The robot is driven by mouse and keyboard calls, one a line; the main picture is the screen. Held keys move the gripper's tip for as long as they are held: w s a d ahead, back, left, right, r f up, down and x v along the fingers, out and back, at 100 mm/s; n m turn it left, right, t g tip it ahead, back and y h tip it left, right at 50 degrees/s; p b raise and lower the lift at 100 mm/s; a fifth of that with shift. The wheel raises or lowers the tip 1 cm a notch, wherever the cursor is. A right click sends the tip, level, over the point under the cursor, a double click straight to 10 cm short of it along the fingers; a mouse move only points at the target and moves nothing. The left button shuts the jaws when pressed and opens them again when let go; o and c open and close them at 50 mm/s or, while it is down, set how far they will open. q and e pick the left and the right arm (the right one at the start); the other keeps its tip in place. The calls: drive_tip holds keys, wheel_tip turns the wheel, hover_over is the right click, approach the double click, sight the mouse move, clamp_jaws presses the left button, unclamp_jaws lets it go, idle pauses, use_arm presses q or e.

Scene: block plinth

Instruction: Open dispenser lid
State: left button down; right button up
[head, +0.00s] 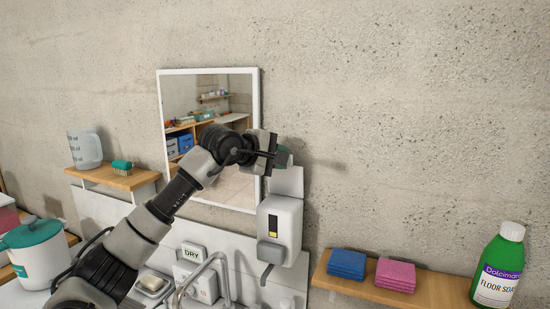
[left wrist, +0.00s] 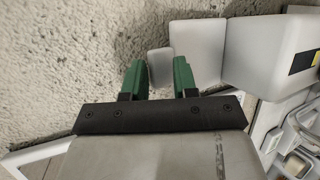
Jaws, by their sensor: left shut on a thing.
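The white soap dispenser (head: 283,215) is on the wall right of the mirror, with a yellow-and-black window and a grey lever (head: 270,252) at its lower front. Its pale lid (head: 287,182) stands raised above the body, near the wall. In the left wrist view the lid (left wrist: 197,52) shows beside the dispenser body (left wrist: 262,50). My left gripper (head: 283,156) is at the lid's top end. Its green fingers (left wrist: 158,80) are on either side of a small grey tab (left wrist: 160,64) at the lid's end, shut on it. My right gripper is out of view.
A framed mirror (head: 163,110) hangs behind my left arm. The wall above is clear.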

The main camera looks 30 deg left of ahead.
use_arm(q)
drive_tip(key=shift+w+r+g+p, duration=0.25)
drive_tip(key=shift+w+g+p, duration=0.45)
drive_tip(key=shift+p, duration=0.1)
drive_tip(key=shift+f, duration=0.15)
drive_tip(key=c, duration=1.2)
unclamp_jaws()
drive_tip(key=shift+o, duration=0.2)
drive_tip(key=shift+w+f+n, duration=0.1)
drive_tip(key=shift+w+n, duration=0.15)
drive_tip(key=shift+n, duration=0.05)
drive_tip(key=shift+s, duration=0.1)
